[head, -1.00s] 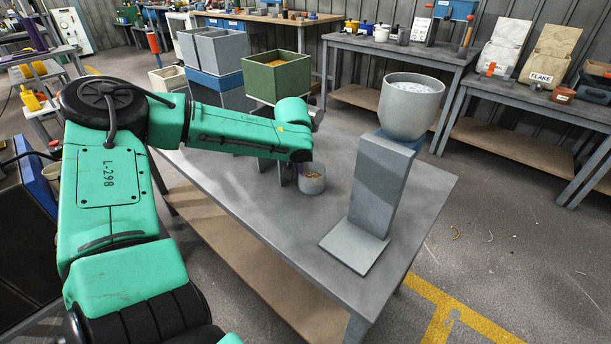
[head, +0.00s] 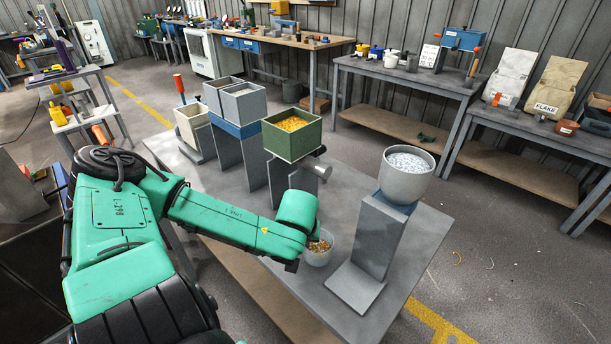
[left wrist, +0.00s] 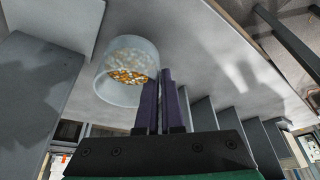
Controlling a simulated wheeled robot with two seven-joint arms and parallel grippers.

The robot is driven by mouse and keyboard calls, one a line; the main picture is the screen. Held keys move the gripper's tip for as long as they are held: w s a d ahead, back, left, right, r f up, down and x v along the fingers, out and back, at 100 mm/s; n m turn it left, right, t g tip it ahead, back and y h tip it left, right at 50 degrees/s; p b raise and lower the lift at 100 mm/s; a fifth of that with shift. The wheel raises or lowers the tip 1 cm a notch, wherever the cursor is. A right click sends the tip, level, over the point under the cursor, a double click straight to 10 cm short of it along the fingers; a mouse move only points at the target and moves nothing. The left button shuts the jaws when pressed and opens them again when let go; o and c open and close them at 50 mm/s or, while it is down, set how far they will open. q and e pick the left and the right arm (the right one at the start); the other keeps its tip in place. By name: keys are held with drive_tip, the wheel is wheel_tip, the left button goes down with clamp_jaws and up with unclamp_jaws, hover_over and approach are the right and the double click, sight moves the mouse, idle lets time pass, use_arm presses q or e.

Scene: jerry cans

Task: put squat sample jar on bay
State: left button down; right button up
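The squat sample jar is a short, clear pale jar (head: 319,248) with orange and brown bits inside, left of the grey slanted stand in the head view. My left gripper reaches it from the left; its fingers are hidden there by my wrist. In the left wrist view, the dark purple fingers (left wrist: 160,100) are nearly together at the side of the jar (left wrist: 125,70), with its wall seemingly pinched between them. I cannot tell whether the jar clears the table. No place is clearly marked as the bay. My right gripper is out of view.
The grey stand (head: 372,235) carries a bowl (head: 405,178) of white flakes, close right of the jar. A green bin (head: 292,142) with yellow-orange pieces stands behind, with grey bins (head: 243,104) farther left. Bare grey table (head: 425,228) lies right of the stand.

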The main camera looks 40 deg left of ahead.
use_arm(q)
drive_tip(key=s+d, duration=0.1)
drive_tip(key=s, duration=0.1)
drive_tip(key=s+d, duration=0.1)
drive_tip(key=d, duration=0.1)
drive_tip(key=shift+s+p, duration=0.35)
drive_tip(key=shift+f, duration=0.1)
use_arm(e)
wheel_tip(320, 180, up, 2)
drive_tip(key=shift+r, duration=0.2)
use_arm(q)
drive_tip(key=shift+w+d, duration=0.1)
drive_tip(key=shift+d, duration=0.1)
drive_tip(key=d+m, duration=0.1)
drive_tip(key=d, duration=0.1)
drive_tip(key=w+d+m+h, duration=0.1)
drive_tip(key=d, duration=0.1)
drive_tip(key=d+m, duration=0.2)
drive_tip(key=d, duration=0.1)
drive_tip(key=shift+w+t+h+p, duration=0.3)
drive_tip(key=shift+t+p, duration=0.1)
drive_tip(key=d+r+m+h, duration=0.1)
drive_tip(key=d+r+m, duration=0.1)
drive_tip(key=d, duration=0.5)
drive_tip(key=shift+w+r+m+p, duration=0.15)
drive_tip(key=shift+r+m+p, duration=0.2)
drive_tip(key=shift+m, duration=0.55)
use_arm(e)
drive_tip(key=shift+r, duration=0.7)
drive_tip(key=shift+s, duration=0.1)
